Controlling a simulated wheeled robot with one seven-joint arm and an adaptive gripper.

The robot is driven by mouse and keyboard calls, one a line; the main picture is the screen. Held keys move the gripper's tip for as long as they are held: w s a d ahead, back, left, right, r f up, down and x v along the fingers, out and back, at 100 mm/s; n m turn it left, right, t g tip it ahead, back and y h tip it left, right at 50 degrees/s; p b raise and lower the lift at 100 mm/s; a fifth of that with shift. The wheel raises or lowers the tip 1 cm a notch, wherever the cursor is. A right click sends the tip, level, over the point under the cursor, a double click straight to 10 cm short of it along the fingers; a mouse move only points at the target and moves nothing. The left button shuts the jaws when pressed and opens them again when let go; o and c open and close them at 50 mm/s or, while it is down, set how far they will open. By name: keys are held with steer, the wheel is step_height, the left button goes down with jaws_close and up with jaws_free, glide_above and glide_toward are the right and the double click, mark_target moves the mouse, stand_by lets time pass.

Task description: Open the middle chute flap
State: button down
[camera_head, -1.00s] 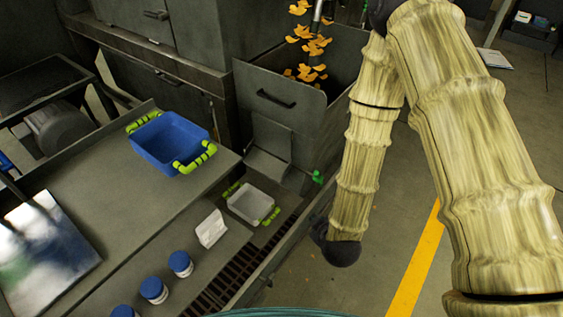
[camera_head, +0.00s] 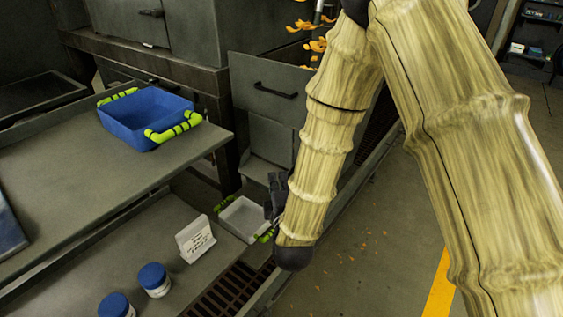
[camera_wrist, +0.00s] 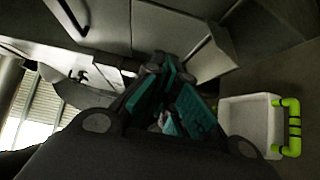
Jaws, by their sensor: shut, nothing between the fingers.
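A grey flap panel with a black bar handle (camera_head: 275,90) fronts the hopper in the head view and looks closed. A grey chute (camera_head: 267,150) opens below it. Another grey panel with a handle (camera_head: 151,13) is at upper left; I cannot tell which flap is the middle one. My gripper (camera_head: 272,195) is a small dark shape partly hidden by my arm, below the chute and beside the white tray. In the wrist view my gripper (camera_wrist: 160,65) has teal-padded fingers, shut and empty, apart from a dark handle (camera_wrist: 70,18) at upper left.
A white tray with green handles (camera_head: 243,217) sits low beside my gripper. A blue bin (camera_head: 150,118) stands on the grey shelf. A white sign (camera_head: 195,238) and blue-lidded jars (camera_head: 154,280) are in front. Free floor lies at right.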

steer(key=shift+a+r, duration=0.15)
steer(key=shift+r, duration=0.05)
steer(key=shift+w, duration=0.15)
steer(key=b, duration=0.2)
glide_toward(279, 140)
steer(key=w+a, duration=0.2)
steer(key=w, duration=0.1)
steer(key=shift+w+d+f, duration=0.25)
steer(key=shift+w+d, duration=0.35)
steer(key=shift+w, duration=0.2)
steer(key=shift+w+r+p, duration=0.1)
steer(key=shift+r+p, duration=0.1)
steer(key=shift+p, duration=0.3)
